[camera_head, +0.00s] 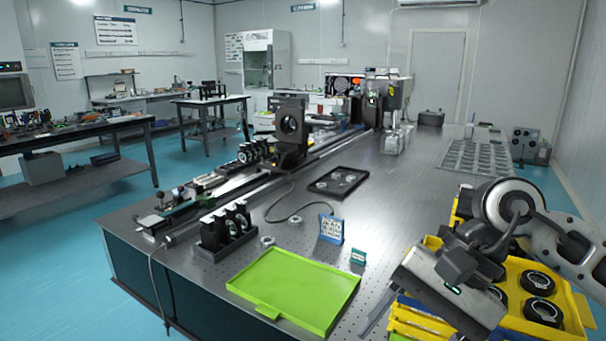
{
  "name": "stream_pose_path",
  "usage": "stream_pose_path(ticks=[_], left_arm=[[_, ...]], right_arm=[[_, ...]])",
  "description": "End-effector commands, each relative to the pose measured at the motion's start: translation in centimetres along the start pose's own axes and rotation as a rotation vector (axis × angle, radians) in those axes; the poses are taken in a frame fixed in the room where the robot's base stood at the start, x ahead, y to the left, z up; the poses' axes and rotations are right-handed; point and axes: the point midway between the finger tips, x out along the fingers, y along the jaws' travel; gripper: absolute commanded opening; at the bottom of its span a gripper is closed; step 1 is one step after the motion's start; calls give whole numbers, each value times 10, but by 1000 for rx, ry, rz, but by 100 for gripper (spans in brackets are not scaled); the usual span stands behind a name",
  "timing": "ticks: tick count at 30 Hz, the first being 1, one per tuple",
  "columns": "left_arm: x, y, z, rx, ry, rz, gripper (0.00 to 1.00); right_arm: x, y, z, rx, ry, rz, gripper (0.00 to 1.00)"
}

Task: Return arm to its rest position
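My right arm (575,248) comes in from the right edge and hangs over the front right corner of the optical table (400,215). My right gripper (452,278) is at the end of it, in front of and over part of a yellow tray (570,320). Its fingertips cannot be made out, so I cannot tell whether it is open or holds anything. My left arm and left gripper are not in view.
The yellow tray holds several black-ringed optics (538,283). A green tray (293,288) lies at the table's front, with a blue-framed card (331,229) and a small green sign (358,257) behind it. A rail with mounts (290,135) runs along the left.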

Motion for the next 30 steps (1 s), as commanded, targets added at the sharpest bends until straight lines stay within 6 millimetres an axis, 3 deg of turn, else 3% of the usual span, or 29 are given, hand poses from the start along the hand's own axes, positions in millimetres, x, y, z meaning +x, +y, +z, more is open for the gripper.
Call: stream_pose_path(ticks=[1, 4, 7, 9, 11, 14, 17, 18, 19, 21, 24, 30], left_arm=[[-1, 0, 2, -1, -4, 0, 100], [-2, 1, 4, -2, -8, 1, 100], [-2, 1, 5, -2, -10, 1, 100], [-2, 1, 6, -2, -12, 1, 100], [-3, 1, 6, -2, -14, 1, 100], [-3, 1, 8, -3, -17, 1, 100], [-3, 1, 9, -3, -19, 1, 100], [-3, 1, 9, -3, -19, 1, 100], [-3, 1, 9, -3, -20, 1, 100], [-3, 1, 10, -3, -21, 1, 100], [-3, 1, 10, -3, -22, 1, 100], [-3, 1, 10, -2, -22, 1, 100]], right_arm=[[17, -8, 15, 63, -116, -57, 66], [39, -32, 49, 255, -389, -192, 66], [44, -61, 77, 557, -753, -331, 66], [38, -79, 82, 811, -1024, -406, 66], [30, -89, 73, 1046, -1258, -455, 66], [26, -92, 34, 1463, -1654, -498, 66], [42, -68, -22, 1897, -2056, -507, 66], [56, -51, -45, 2068, -2218, -502, 66], [67, -38, -60, -2063, 2201, 470, 66], [98, -2, -86, -1853, 1963, 368, 66], [145, 53, -107, -1571, 1672, 264, 66], [221, 144, -103, -1150, 1274, 161, 66]])
